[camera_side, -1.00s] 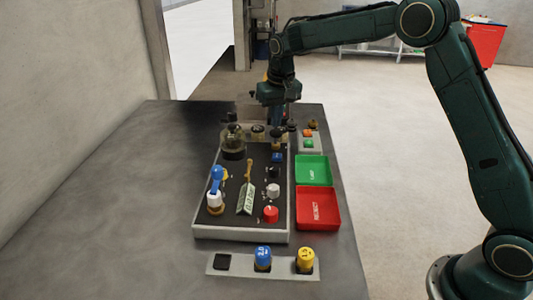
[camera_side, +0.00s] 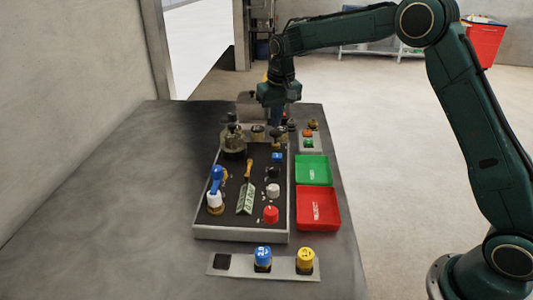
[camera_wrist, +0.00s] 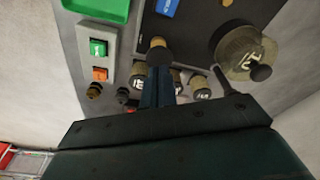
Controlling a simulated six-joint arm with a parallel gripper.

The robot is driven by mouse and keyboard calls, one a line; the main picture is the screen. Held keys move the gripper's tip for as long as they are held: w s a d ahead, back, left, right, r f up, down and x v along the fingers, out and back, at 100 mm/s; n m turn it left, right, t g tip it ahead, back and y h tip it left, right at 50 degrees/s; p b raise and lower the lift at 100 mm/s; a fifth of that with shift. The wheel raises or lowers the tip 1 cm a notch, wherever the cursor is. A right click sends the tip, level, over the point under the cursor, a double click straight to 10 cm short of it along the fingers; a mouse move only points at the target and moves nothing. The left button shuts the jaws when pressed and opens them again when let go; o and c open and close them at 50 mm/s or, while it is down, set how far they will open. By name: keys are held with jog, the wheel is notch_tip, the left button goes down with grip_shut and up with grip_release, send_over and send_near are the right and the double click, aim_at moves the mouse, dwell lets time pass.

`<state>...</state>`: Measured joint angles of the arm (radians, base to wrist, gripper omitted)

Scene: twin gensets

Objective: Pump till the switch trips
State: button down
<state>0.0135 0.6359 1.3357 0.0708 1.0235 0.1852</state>
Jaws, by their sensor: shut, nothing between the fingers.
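My gripper (camera_side: 276,116) is above the far end of the dark panel (camera_side: 248,222), with its fingers pointing down. The fingers are shut and empty. In the wrist view, my gripper (camera_wrist: 156,75) has its tips close to a brass knob with a dark collar (camera_wrist: 158,52); I cannot tell whether they touch. A dark-topped brass post (camera_side: 277,142) stands just below the fingers in the side view. A small blue part (camera_side: 277,157) lies nearer on the panel. I cannot tell which part is the pump or the switch.
A round canister (camera_side: 233,148) stands left of my gripper, with small labelled cylinders (camera_wrist: 201,92) close by. A button box (camera_side: 309,150), green tray (camera_side: 312,170) and red tray (camera_side: 318,208) line the right side. Bare table (camera_side: 140,190) lies left.

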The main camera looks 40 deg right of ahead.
aim_at(276, 131)
jog(key=shift+f, duration=1.6)
jog(key=shift+r, duration=1.45)
jog(key=shift+f, duration=1.65)
jog(key=shift+r, duration=3.1)
jog(key=c, duration=2.2)
grip_release()
